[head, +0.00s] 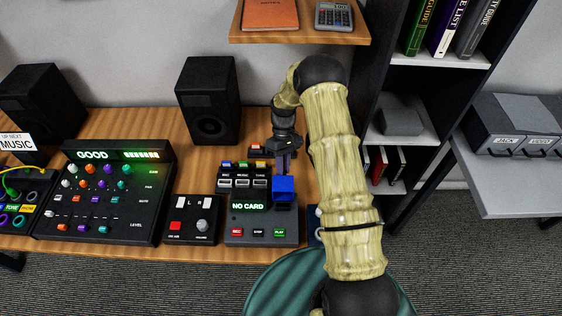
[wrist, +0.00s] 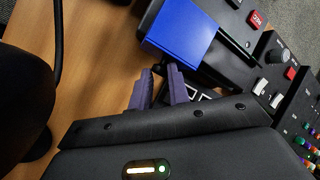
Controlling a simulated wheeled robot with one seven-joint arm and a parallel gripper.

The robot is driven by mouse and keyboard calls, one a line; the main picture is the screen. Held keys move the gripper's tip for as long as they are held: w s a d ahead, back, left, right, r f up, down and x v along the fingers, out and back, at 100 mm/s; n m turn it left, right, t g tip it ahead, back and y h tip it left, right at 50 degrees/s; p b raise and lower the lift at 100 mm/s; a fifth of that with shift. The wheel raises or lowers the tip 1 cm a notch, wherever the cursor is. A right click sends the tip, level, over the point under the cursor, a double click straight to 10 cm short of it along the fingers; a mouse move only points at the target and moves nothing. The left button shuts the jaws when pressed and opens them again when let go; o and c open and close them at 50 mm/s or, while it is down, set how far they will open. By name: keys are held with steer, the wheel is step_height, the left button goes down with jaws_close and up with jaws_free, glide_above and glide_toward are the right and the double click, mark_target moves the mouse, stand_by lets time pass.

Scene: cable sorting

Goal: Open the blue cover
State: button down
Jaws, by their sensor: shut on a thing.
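The blue cover (head: 284,186) stands at the back right of the dark recorder box with the green "NO CARD" display (head: 249,206). In the wrist view the cover (wrist: 182,28) is a flat blue face just beyond my fingertips. My gripper (head: 284,168) points down at the cover's back edge. In the wrist view its two purple fingers (wrist: 161,70) are close together, shut at the near edge of the cover. The exact contact between the fingertips is hard to see. What lies under the cover is hidden.
Small coloured-label units (head: 243,176) stand behind the recorder. A red-button volume box (head: 191,219) and a mixer (head: 108,190) are to its left. A black speaker (head: 208,100) stands behind. A shelf (head: 300,37) hangs above. A green round seat (head: 285,285) is in front.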

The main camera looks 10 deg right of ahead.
steer(key=shift+s+f, duration=0.3)
